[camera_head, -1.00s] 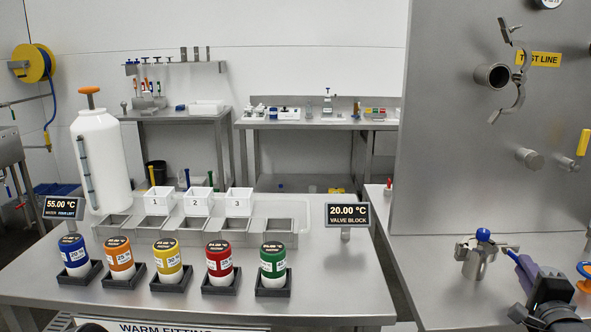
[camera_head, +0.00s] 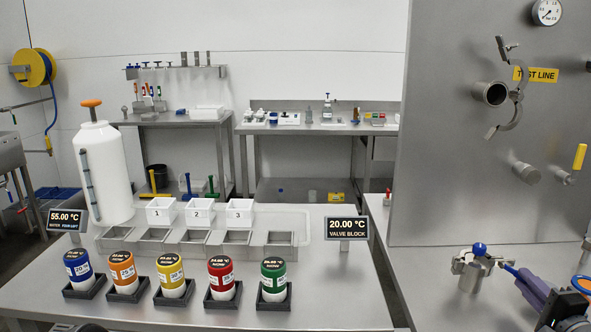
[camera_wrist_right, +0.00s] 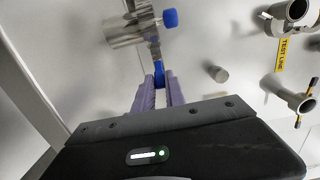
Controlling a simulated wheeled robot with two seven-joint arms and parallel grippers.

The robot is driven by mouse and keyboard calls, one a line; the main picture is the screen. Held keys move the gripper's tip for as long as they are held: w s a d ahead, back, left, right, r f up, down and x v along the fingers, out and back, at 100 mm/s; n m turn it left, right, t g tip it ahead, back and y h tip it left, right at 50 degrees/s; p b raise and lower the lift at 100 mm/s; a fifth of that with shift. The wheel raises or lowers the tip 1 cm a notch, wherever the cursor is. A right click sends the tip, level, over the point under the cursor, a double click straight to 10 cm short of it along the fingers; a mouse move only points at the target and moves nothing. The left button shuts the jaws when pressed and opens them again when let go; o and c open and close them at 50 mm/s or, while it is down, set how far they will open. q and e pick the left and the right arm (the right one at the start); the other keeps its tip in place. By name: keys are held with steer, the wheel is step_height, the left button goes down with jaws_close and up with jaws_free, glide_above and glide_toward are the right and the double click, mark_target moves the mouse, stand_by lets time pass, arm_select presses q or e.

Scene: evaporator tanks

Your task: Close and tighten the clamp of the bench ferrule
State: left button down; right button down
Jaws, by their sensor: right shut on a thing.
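The bench ferrule (camera_head: 470,279) is a short upright metal pipe on the right bench, with a metal clamp (camera_head: 460,264) around its top. A blue knob (camera_head: 479,249) sits on the clamp. A blue handle (camera_head: 509,267) points out from the clamp's right side. My right gripper (camera_head: 522,277), with purple fingers, is shut on this handle. In the right wrist view the fingers (camera_wrist_right: 159,88) pinch the blue handle (camera_wrist_right: 159,71), with the metal clamp and the blue knob (camera_wrist_right: 170,18) beyond. I cannot tell how tightly the clamp is closed.
A steel panel stands behind, with a "TEST LINE" label (camera_head: 535,75), a pipe stub (camera_head: 491,94) with an open hanging clamp (camera_head: 512,118), and a yellow handle (camera_head: 580,157). The left table holds colored jars, white cups and a display (camera_head: 347,228). Bench left of the ferrule is clear.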

steer(key=shift+d+r+n+y, duration=0.25)
steer(key=shift+n+y, duration=0.05)
steer(key=shift+y, duration=0.1)
arm_select(q)
steer(key=shift+r, duration=0.65)
arm_select(e)
steer(key=shift+f, duration=0.2)
arm_select(q)
steer(key=shift+p, duration=0.3)
arm_select(e)
steer(key=shift+w+d+r+n+y+p, duration=0.2)
steer(key=shift+d+n+y+p, duration=0.15)
steer(key=shift+n+y+p, duration=0.45)
steer(key=shift+w+d+n+g+y+p, duration=0.1)
steer(key=shift+d+n+g+y+p, duration=0.2)
steer(key=shift+y+p, duration=0.5)
arm_select(q)
step_height(320, 180, up, 3)
arm_select(e)
steer(key=shift+f+y, duration=0.2)
steer(key=shift+y, duration=0.1)
arm_select(q)
steer(key=shift+r, duration=0.1)
